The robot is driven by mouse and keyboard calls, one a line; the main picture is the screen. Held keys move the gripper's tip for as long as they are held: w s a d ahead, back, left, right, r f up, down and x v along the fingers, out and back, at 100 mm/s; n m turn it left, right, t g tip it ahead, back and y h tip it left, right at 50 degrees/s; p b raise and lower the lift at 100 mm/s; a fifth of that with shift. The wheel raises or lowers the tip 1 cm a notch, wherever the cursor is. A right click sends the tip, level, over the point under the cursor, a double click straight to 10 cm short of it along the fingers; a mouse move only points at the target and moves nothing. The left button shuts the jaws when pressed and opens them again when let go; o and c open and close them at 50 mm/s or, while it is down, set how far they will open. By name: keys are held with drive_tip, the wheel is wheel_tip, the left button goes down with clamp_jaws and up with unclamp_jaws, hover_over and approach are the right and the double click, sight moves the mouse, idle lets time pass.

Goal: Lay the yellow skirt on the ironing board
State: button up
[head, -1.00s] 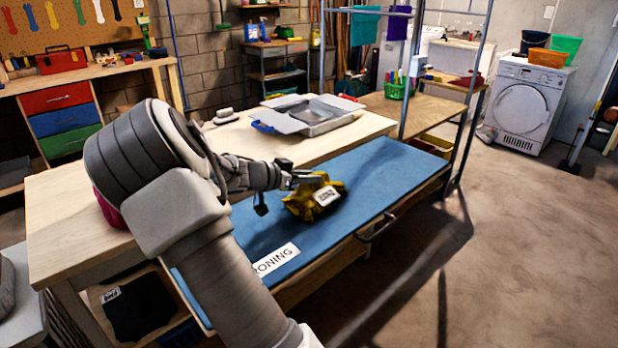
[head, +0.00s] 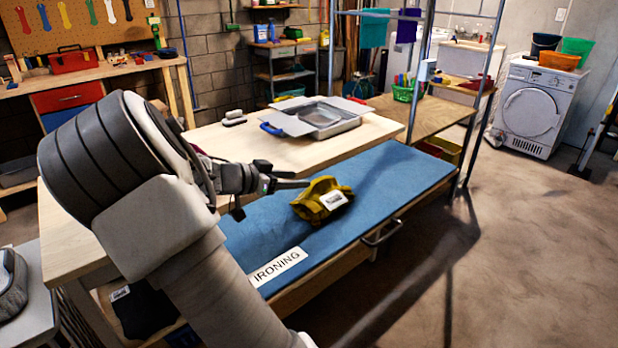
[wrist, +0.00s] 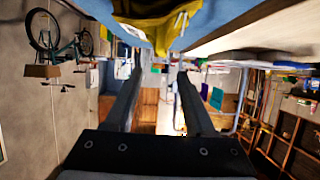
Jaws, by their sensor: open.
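The yellow skirt (head: 311,207) lies in a crumpled heap on the blue ironing board (head: 395,180), about mid-board, with a white tag facing up. My gripper (head: 306,183) is beside the skirt's upper left edge, above the board. In the wrist view my gripper (wrist: 160,72) has its two fingers spread apart with nothing between them. The skirt also shows at the top of the wrist view (wrist: 160,22), apart from the fingers, with the blue board (wrist: 215,14) next to it.
A wooden table (head: 225,140) adjoins the board's far side and holds a metal tray with grey flaps (head: 335,118). A metal rack (head: 415,75) stands at the board's far end. A handle (head: 382,232) sticks out from the board's front.

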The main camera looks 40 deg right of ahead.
drive_tip(key=s+a+r+n+t+y, duration=0.2)
drive_tip(key=s+a+n+y, duration=0.4)
drive_tip(key=s+a, duration=0.6)
drive_tip(key=s+a+r+n+t+y, duration=0.2)
drive_tip(key=s+a+r+n+y, duration=0.3)
drive_tip(key=s+a+n, duration=0.6)
drive_tip(key=s+a+y, duration=0.1)
drive_tip(key=s+y, duration=0.1)
drive_tip(key=s, duration=0.1)
drive_tip(key=shift+s+y, duration=0.15)
drive_tip(key=shift+y, duration=0.15)
drive_tip(key=shift+r, duration=0.15)
wheel_tip(320, 180, up, 13)
drive_tip(key=p, duration=1.3)
